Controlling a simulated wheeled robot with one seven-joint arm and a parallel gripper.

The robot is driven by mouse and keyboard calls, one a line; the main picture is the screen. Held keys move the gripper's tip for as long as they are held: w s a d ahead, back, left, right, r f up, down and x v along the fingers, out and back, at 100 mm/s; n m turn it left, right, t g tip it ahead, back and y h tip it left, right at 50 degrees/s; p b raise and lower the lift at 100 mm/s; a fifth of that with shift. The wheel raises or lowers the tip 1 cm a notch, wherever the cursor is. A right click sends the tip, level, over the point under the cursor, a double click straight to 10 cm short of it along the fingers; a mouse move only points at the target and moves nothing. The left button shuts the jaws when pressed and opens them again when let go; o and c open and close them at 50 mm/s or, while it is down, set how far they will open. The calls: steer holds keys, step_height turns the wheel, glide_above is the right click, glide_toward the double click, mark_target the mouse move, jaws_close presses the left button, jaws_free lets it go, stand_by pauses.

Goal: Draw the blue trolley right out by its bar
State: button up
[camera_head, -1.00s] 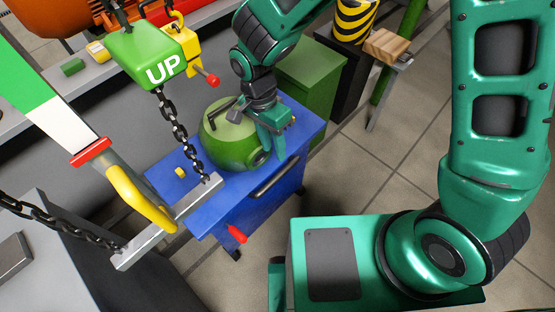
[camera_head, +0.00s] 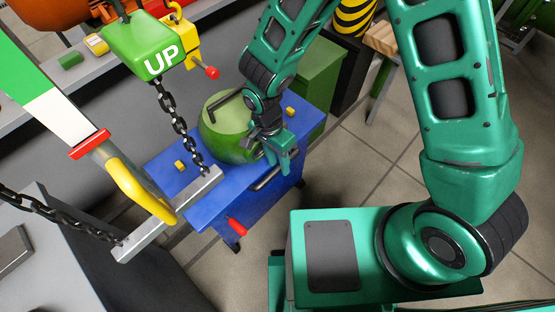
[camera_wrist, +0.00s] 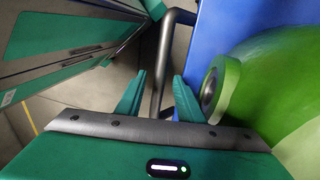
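The blue trolley (camera_head: 250,207) stands in the middle of the head view, with a round green casing (camera_head: 224,137) on its top. Its dark bar (camera_head: 268,179) runs along the near right edge. My gripper (camera_head: 284,163) is at the far end of the bar, beside the casing. In the wrist view, my gripper (camera_wrist: 157,98) is open. The bar (camera_wrist: 167,55) runs between its two fingers, with gaps on both sides. The blue trolley side (camera_wrist: 220,25) and the green casing (camera_wrist: 280,85) with its dark round port are to the right.
A green cabinet (camera_head: 313,85) stands behind. Tiled floor (camera_head: 350,165) to the right is open. A red pedal-like part (camera_head: 237,227) sticks out below.

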jaws_close()
steer(key=shift+s+d, duration=0.5)
steer(key=shift+s, duration=0.05)
jaws_free()
steer(key=shift+w, duration=0.1)
step_height(320, 180, up, 11)
steer(key=w+a, duration=0.1)
steer(key=shift+w+a+f, duration=0.2)
steer(key=shift+w+a, duration=0.1)
